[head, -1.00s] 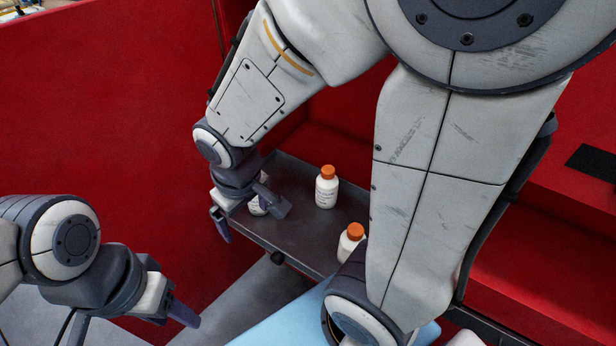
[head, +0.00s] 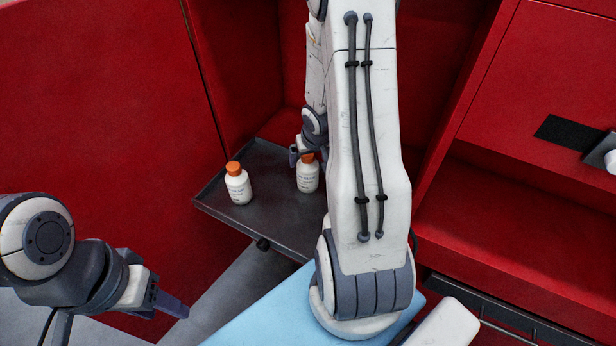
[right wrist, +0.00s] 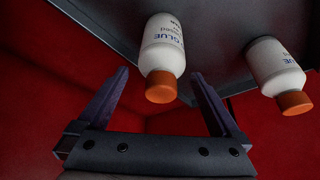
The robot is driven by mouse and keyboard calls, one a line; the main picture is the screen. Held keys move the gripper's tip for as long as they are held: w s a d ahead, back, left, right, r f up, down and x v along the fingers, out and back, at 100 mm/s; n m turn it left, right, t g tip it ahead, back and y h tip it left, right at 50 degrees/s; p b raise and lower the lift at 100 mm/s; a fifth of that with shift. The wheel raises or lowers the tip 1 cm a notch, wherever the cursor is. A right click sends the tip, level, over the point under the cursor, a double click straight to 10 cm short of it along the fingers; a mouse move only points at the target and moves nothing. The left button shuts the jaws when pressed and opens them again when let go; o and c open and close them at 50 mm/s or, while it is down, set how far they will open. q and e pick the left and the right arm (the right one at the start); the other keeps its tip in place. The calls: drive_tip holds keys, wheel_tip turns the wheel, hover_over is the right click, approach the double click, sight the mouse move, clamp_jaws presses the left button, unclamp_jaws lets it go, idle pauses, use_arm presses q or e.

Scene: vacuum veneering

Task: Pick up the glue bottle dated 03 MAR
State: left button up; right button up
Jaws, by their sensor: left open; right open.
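Two white glue bottles with orange caps stand upright on the dark tray in the head view: a left one (head: 238,187) and a right one (head: 308,177). My right gripper (head: 301,153) is open at the right bottle's cap, partly hidden by my arm. In the right wrist view, one bottle (right wrist: 163,45) appears between the open fingers (right wrist: 160,76), not clamped. Another bottle (right wrist: 274,65) is off to the right. Labels show "GLUE" and "opened", but I cannot read a full date. My left gripper (head: 172,304) is open and empty at lower left.
The dark tray (head: 270,225) has a raised rim and sits beside red walls (head: 240,75). A light blue panel (head: 250,318) lies in front. My right arm covers the tray's right part. Red shelving (head: 510,220) stands at right.

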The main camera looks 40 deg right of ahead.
drive_tip(key=b+x, duration=0.2)
drive_tip(key=x, duration=0.4)
drive_tip(key=shift+a+b, duration=0.15)
drive_tip(key=shift+b, duration=0.25)
drive_tip(key=shift+r, duration=0.1)
clamp_jaws()
drive_tip(key=shift+r, duration=0.1)
